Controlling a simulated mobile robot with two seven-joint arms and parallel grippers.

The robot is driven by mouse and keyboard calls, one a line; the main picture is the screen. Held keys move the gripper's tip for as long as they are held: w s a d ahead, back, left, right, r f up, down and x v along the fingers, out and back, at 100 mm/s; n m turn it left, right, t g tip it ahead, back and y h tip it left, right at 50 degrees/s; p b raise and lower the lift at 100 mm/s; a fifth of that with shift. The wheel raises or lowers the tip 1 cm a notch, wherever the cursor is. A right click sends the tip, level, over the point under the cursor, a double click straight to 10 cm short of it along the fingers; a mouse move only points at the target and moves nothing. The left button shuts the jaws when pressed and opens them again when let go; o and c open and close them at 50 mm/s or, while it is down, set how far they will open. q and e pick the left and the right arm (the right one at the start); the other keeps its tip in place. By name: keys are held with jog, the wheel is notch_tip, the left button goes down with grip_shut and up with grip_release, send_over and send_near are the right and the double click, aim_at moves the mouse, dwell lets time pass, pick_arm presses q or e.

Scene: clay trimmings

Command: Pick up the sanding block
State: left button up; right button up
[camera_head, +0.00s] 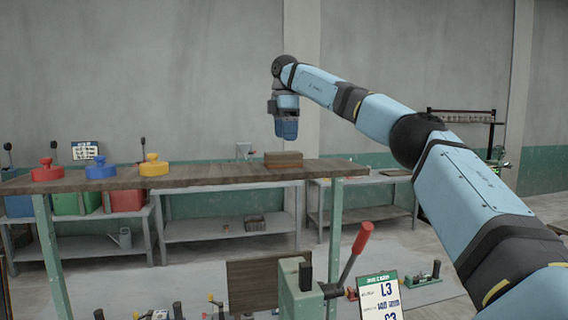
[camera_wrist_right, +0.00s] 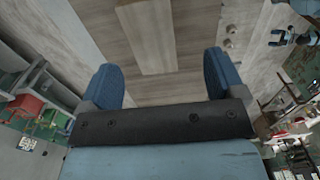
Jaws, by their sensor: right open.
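The sanding block, a small brown block (camera_head: 283,159), lies flat near the right end of the wooden tabletop (camera_head: 215,175) in the head view. My right gripper (camera_head: 287,136) points down above the block, with a clear gap between fingertips and block. In the right wrist view the gripper (camera_wrist_right: 163,80) is open, its two blue fingers apart with nothing held between them. A brown wooden patch between and beyond the fingers looks like the block (camera_wrist_right: 146,40); its edges blend with the planks. My left gripper is not in view.
Red (camera_head: 47,170), blue (camera_head: 100,169) and yellow (camera_head: 153,165) knobbed pieces stand on the tabletop's left part. A red-handled lever (camera_head: 362,238) and an L3 sign (camera_head: 380,296) stand in front. The tabletop between yellow piece and block is clear.

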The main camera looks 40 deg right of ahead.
aim_at(285, 152)
jog(key=shift+w+f, duration=0.25)
jog(key=shift+f, duration=0.2)
jog(key=shift+w+f, duration=0.2)
jog(key=shift+f, duration=0.25)
jog(key=shift+f+p, duration=0.55)
jog(key=shift+f, duration=0.05)
jog(key=f, duration=0.1)
jog(key=f+p, duration=0.1)
jog(key=f, duration=0.1)
jog(key=shift+d+f, duration=0.2)
jog(key=shift+d, duration=0.15)
jog(key=shift+w+f, duration=0.1)
jog(key=shift+f, duration=0.2)
jog(key=shift+a+r, duration=0.1)
jog(key=shift+c, duration=1.3)
jog(key=c, duration=0.7)
jog(key=shift+c, duration=0.4)
